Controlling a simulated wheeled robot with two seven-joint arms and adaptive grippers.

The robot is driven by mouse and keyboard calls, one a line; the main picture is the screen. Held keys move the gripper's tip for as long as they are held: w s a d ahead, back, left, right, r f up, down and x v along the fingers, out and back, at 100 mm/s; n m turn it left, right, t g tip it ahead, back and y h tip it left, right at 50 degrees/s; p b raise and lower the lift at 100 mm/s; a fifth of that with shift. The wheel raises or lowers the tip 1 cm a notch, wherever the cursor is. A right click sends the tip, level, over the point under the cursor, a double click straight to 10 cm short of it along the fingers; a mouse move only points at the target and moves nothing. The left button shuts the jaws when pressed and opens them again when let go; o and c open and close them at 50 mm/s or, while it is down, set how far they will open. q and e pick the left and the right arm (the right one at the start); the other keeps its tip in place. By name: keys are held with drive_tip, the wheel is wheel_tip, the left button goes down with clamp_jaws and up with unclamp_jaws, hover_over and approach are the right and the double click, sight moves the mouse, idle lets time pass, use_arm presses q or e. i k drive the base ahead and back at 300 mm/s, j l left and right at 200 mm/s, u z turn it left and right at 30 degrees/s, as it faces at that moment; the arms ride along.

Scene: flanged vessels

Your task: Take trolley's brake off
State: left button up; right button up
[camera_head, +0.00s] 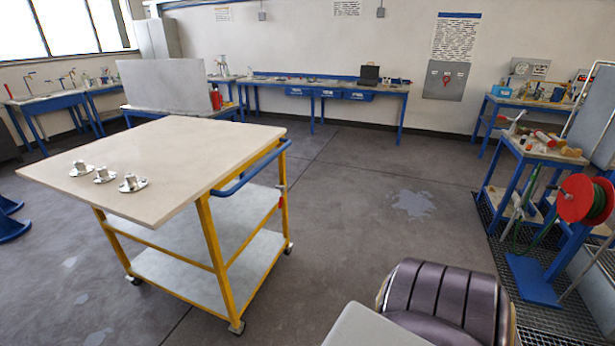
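The trolley (150,165) stands on the floor at left of centre, with a pale flat top, a yellow frame and two grey lower shelves. A blue push handle (250,170) runs along its right end. A small red part (282,188) sits on the yellow post below the handle; it may be the brake lever, but it is too small to tell its position. Casters show at the feet, such as the near one (237,327) and the right one (288,248). Neither of my grippers is in view.
Several small metal flanged pieces (103,174) stand on the trolley top's left part. Open floor (350,220) lies right of the trolley. A red hose reel (585,198) and a blue-legged bench (540,150) stand at right. Workbenches (325,86) line the back wall.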

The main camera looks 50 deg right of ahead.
sight(281, 198)
drive_tip(key=i+l+z, duration=0.15)
drive_tip(key=l+z, duration=0.25)
drive_tip(key=i+l+z, duration=0.1)
drive_tip(key=z, duration=0.3)
drive_tip(key=i+l+z, duration=0.15)
drive_tip(key=i+z, duration=0.25)
drive_tip(key=i+l+z, duration=0.1)
drive_tip(key=z, duration=0.3)
